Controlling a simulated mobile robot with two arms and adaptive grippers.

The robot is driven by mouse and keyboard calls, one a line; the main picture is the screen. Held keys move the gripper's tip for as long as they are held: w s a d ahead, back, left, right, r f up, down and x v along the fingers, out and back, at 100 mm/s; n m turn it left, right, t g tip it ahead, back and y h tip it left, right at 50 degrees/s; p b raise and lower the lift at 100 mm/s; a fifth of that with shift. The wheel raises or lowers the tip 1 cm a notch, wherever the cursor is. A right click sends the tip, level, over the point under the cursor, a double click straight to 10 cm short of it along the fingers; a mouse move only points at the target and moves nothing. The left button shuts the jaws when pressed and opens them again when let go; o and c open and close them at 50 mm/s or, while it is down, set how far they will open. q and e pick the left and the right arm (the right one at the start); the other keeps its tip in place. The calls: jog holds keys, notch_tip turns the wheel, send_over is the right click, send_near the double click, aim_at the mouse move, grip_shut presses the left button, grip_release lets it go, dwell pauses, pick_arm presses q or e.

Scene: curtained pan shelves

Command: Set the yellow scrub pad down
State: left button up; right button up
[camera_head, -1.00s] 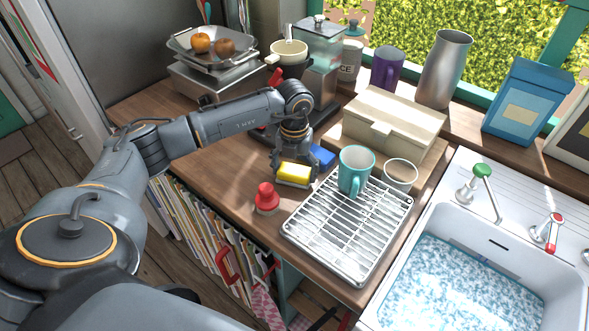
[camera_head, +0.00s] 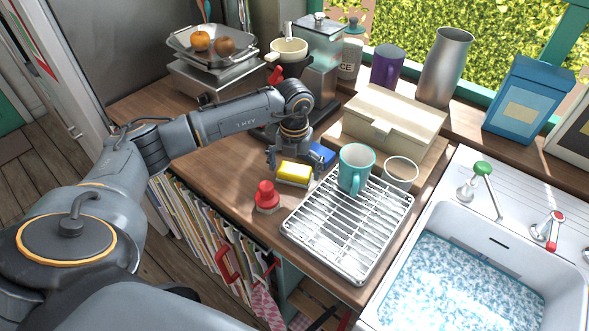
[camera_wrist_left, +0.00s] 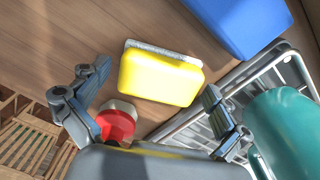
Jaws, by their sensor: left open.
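The yellow scrub pad (camera_head: 295,172) lies on the wooden counter, between the red-handled item and the blue sponge. In the left wrist view the yellow pad (camera_wrist_left: 160,76) shows a pale scrubbing layer along its far edge. My left gripper (camera_head: 290,160) is open just above and behind the pad. In the left wrist view its two fingers (camera_wrist_left: 150,105) are spread wide, with nothing between them gripped. Whether a finger touches the pad cannot be told. My right gripper is not in view.
A blue sponge (camera_head: 322,156), a red-handled item (camera_head: 267,196) and a metal drying rack (camera_head: 333,240) are close by. A teal mug (camera_head: 355,168) and a glass (camera_head: 400,173) stand at the rack's back. A wooden box (camera_head: 394,121) is behind. Counter left of the pad is clear.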

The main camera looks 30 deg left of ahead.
pick_arm(q)
notch_tip(320, 180, up, 12)
dwell(0.6)
grip_shut()
dwell(0.6)
dwell(0.5)
jog(key=shift+s+f, duration=0.1)
dwell(0.6)
